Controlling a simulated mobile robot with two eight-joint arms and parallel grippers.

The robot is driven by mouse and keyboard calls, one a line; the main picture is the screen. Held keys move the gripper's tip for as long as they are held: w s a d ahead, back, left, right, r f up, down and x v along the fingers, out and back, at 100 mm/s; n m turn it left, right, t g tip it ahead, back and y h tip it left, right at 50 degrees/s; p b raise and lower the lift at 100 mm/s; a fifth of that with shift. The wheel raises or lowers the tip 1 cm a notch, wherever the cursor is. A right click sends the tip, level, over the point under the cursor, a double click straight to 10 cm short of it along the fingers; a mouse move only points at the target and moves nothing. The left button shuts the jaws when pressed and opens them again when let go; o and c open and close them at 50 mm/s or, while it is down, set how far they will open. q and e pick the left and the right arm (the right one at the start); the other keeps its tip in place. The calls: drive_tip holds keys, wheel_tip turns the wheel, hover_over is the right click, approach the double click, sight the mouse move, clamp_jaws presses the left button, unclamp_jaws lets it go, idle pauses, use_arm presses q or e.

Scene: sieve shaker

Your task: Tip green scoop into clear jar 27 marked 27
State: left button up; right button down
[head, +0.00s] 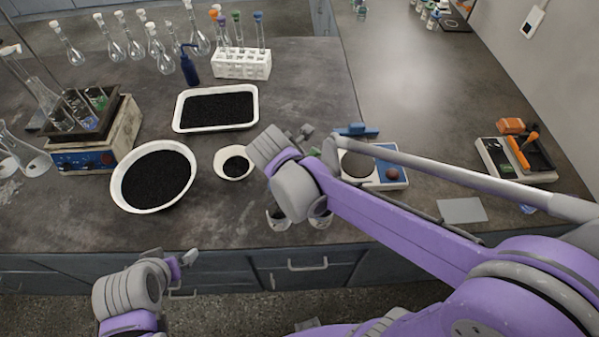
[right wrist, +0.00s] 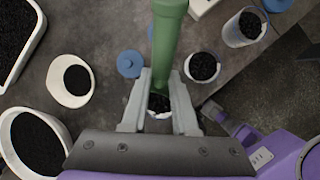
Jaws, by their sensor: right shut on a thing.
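My right gripper (right wrist: 160,80) is shut on the green scoop (right wrist: 168,40). The scoop's green shaft runs from the top of the right wrist view down between the fingers. A pale rim with dark grains shows just beyond the fingers; I cannot tell whether it is the scoop's bowl or a jar. Jars holding dark grains stand to the right, a near one (right wrist: 203,67) and a farther one (right wrist: 245,27). No number 27 is readable. In the head view my right wrist hides the scoop. My left gripper (head: 186,260) is at the bench's front edge, its opening unclear.
A white bowl (head: 117,188), a small cup (head: 219,166) and a white tray (head: 178,110), all with black grains, stand to the left. A blue lid (right wrist: 130,63) lies near the gripper. A balance (head: 398,176) stands right of my wrist. Flasks line the back.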

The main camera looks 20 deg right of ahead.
drive_tip(key=shift+s+a+h, duration=0.25)
drive_tip(key=shift+a+h, duration=0.25)
drive_tip(key=shift+h, duration=0.1)
drive_tip(key=a+h+b, duration=0.1)
drive_tip(key=s+t+h+b, duration=0.1)
drive_tip(key=h+b, duration=0.1)
drive_tip(key=shift+a+n+t+h, duration=0.3)
drive_tip(key=shift+a, duration=0.1)
drive_tip(key=h+b, duration=0.1)
drive_tip(key=a+t+h+b, duration=0.1)
drive_tip(key=b, duration=0.1)
drive_tip(key=shift+s+a+f+h+b, duration=0.2)
drive_tip(key=shift+s+a+h+b, duration=0.05)
drive_tip(key=shift+a+h+b, duration=0.05)
use_arm(q)
drive_tip(key=s+f+b, duration=0.2)
drive_tip(key=f+b, duration=0.1)
drive_tip(key=f, duration=0.5)
drive_tip(key=s+f+g+b, duration=0.1)
drive_tip(key=s+f+b, duration=0.2)
drive_tip(key=f, duration=0.5)
drive_tip(key=shift+f+b, duration=0.35)
drive_tip(key=shift+b, duration=0.15)
use_arm(e)
drive_tip(key=shift+s+a+f+n+t+h, duration=0.1)
drive_tip(key=shift+s+a+n+t+h, duration=0.15)
drive_tip(key=shift+a+t+h, duration=0.6)
drive_tip(key=shift+s+a+f+n+t+h, duration=0.15)
drive_tip(key=shift+a+t+h, duration=0.3)
drive_tip(key=shift+h, duration=0.8)
